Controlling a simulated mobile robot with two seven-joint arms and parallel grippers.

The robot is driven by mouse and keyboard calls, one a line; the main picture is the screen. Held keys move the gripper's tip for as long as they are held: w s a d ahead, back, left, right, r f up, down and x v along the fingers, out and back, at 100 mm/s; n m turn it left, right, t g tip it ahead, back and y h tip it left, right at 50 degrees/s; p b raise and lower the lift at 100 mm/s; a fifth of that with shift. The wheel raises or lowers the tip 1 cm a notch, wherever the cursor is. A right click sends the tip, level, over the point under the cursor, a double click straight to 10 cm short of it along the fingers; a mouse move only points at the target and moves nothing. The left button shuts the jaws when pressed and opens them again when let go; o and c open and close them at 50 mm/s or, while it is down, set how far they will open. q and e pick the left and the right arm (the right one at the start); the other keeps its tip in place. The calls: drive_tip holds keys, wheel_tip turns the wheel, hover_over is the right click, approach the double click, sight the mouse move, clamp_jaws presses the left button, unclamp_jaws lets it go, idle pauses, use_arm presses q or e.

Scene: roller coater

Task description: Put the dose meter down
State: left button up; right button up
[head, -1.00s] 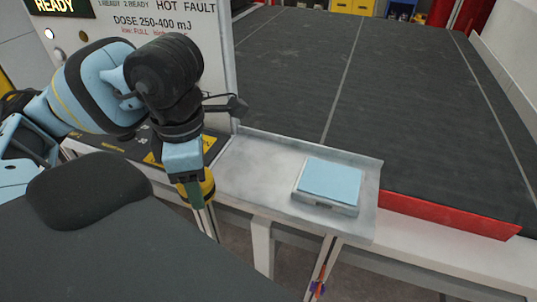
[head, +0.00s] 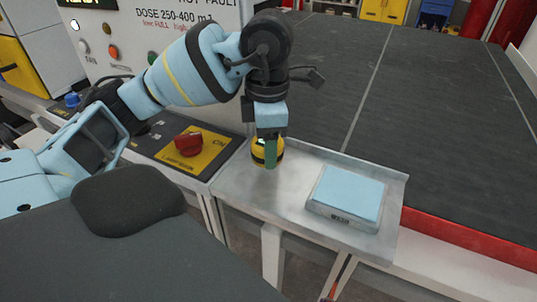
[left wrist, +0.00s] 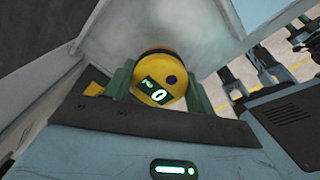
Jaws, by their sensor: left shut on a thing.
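The dose meter (head: 259,156) is a round yellow and black puck. In the head view it is in my left gripper (head: 269,153), over the left part of the grey metal shelf (head: 285,195). The left wrist view shows the meter (left wrist: 161,80) between the two green fingers, its small lit display facing the camera. My left gripper (left wrist: 160,85) is shut on it. I cannot tell whether the meter touches the shelf. My right gripper is not in view.
A scale-like box with a light blue top (head: 347,192) sits on the shelf's right part. A red rotary switch (head: 189,141) on a yellow plate is to the left. A dark conveyor belt (head: 420,120) lies behind. Bare shelf lies between meter and box.

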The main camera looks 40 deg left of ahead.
use_arm(q)
drive_tip(key=shift+w, duration=0.15)
drive_tip(key=shift+f, duration=1.75)
drive_tip(key=shift+f, duration=0.15)
drive_tip(key=o, duration=1.1)
